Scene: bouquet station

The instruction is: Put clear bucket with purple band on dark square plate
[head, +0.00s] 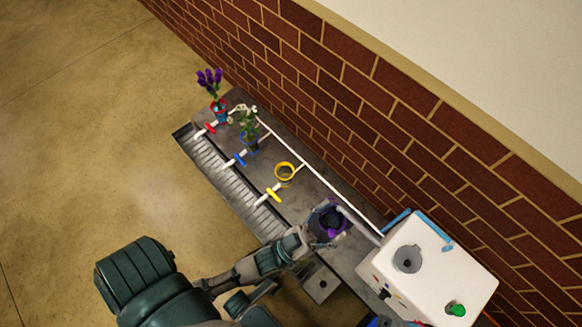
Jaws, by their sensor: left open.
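The clear bucket with a purple band (331,221) stands on the grey bench, between the yellow pot and the white box. My left gripper (317,240) is open at the near side of this bucket, its fingers close to the wall. I cannot tell whether they touch it. A square plate with a small dark round mark (321,284) lies at the bench's front, below the gripper in the picture; it looks grey-dark and my arm partly covers its left side. My right gripper is not in view.
A yellow-rimmed pot (285,174), a blue pot with a green plant (251,141) and a red-and-blue pot with purple flowers (220,110) stand along the bench by coloured valves. A white box (435,265) stands to the right. A brick wall (400,110) runs behind.

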